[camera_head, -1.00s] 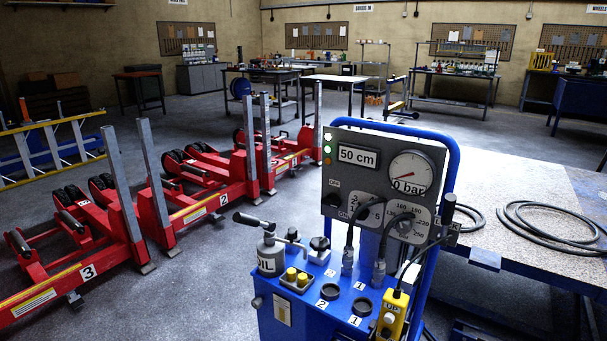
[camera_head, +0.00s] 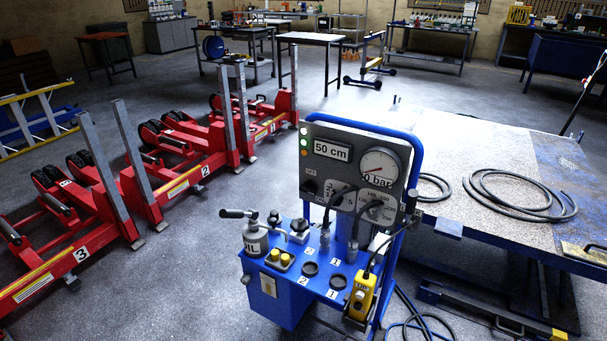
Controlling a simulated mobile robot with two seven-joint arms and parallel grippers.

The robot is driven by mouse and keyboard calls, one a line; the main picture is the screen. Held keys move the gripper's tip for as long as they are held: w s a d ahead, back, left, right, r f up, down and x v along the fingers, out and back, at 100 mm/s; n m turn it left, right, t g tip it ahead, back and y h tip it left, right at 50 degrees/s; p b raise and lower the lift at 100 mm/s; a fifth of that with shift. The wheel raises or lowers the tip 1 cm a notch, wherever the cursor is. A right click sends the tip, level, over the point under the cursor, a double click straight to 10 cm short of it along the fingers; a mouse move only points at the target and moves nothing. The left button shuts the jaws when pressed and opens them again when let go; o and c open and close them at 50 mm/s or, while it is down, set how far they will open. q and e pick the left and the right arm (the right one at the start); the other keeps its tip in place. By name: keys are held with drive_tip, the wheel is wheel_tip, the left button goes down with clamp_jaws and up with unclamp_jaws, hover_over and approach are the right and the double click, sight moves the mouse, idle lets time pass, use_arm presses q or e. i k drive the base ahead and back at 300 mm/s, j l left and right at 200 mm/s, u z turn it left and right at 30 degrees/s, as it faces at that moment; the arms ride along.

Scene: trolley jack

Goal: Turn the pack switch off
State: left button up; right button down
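The blue power pack (camera_head: 283,300) stands on the floor in the middle of the head view. Its grey upright panel (camera_head: 342,133) carries a "50 cm" display (camera_head: 331,149), a round gauge (camera_head: 379,166) reading near 0 bar, and small lamps at the left edge, at least one lit green. A small black switch (camera_head: 310,187) sits at the panel's lower left, with a small label above it that looks like "OFF". Its exact setting is too small to tell. Neither of my grippers shows in the view.
A yellow pendant (camera_head: 360,296) hangs at the pack's right front. A blue tube handle (camera_head: 418,165) frames the panel. A speckled platform (camera_head: 470,150) with coiled hoses stands at right. Red numbered jacks (camera_head: 150,195) stand at left. Cables lie on the floor at the pack's right.

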sight(310, 188)
drive_tip(key=i+j+z, duration=0.15)
drive_tip(key=z, duration=0.25)
drive_tip(key=j+z, duration=0.4)
drive_tip(key=i+j+z, duration=0.15)
drive_tip(key=j, duration=0.3)
drive_tip(key=j+z, duration=0.15)
drive_tip(key=j, duration=0.3)
drive_tip(key=i+j, duration=0.1)
drive_tip(key=j, duration=0.5)
drive_tip(key=i+j+z, duration=0.1)
drive_tip(key=j, duration=0.55)
drive_tip(key=j+z, duration=0.1)
drive_tip(key=j, duration=0.5)
